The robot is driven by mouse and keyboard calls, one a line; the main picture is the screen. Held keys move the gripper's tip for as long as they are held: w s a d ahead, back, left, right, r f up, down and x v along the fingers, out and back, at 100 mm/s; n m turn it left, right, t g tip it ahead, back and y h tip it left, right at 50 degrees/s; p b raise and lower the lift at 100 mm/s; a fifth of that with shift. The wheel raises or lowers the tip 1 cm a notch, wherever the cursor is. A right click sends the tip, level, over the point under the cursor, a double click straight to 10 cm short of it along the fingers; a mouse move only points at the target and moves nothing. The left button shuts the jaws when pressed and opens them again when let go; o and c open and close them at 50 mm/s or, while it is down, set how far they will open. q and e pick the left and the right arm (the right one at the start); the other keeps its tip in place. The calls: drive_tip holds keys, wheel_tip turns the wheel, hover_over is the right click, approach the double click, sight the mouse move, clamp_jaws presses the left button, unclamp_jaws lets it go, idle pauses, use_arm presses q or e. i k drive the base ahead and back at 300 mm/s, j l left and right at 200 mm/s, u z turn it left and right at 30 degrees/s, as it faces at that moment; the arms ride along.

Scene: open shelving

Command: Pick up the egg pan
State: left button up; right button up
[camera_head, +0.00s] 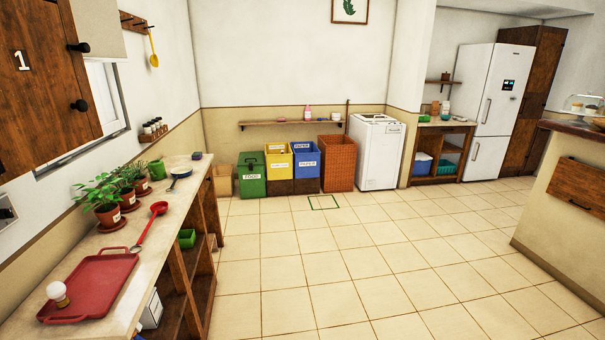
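Neither of my grippers shows in the head view.
Coloured bins (252,175) stand by the back wall.

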sight(180, 171)
drive_tip(key=i+u, duration=0.1)
drive_tip(key=i, duration=0.35)
drive_tip(key=i+l+u, duration=0.15)
drive_tip(key=i, duration=0.35)
drive_tip(key=i+u, duration=0.1)
drive_tip(key=i, duration=0.35)
drive_tip(key=i+l+u, duration=0.15)
drive_tip(key=i, duration=0.3)
drive_tip(key=i+l+u, duration=0.1)
drive_tip(key=i+l, duration=0.15)
drive_tip(key=i, duration=0.2)
drive_tip(key=i+j+u, duration=0.1)
drive_tip(key=u, duration=0.35)
drive_tip(key=i+u, duration=0.55)
drive_tip(key=u, duration=0.35)
drive_tip(key=i+l+u, duration=0.15)
drive_tip(key=u, duration=0.3)
drive_tip(key=i+l+u, duration=0.25)
drive_tip(key=u, duration=0.2)
